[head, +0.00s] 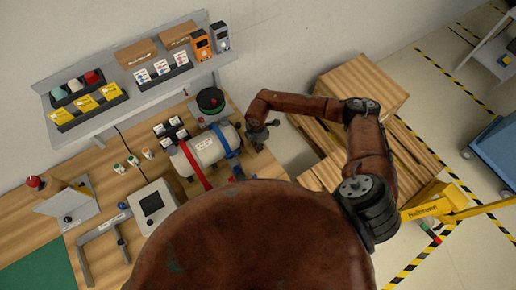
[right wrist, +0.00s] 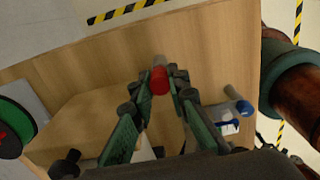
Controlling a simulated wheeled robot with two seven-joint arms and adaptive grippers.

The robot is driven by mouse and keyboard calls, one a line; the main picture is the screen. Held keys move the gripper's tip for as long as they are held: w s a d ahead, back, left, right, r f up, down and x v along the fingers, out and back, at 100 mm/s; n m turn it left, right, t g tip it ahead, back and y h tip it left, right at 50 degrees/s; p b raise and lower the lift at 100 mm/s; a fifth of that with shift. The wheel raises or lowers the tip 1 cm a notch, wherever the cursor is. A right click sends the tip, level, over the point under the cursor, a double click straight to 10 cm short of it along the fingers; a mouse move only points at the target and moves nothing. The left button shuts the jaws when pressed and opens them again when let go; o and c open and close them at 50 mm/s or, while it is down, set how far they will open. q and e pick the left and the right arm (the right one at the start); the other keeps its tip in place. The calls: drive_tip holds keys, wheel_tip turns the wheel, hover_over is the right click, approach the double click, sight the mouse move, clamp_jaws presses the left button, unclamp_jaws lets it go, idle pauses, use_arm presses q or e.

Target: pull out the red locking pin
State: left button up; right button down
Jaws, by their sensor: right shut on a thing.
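The red locking pin (right wrist: 158,82) shows in the right wrist view as a short red cylinder with a pale end, in front of a wooden surface. My right gripper (right wrist: 166,80) has its fingertips closed around the pin. In the head view my right gripper (head: 263,132) is at the right edge of the wooden bench, right of a light cylinder (head: 207,149) with red and blue straps. I cannot make out the pin in the head view. My left gripper is not in view.
A grey shelf (head: 128,111) with bins and boxes runs along the wall. Wooden crates (head: 362,88) are on the right, beneath my arm.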

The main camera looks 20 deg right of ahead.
drive_tip(key=shift+r+p, duration=1.25)
drive_tip(key=shift+r, duration=0.65)
drive_tip(key=shift+r+p, duration=0.5)
drive_tip(key=shift+r, duration=0.4)
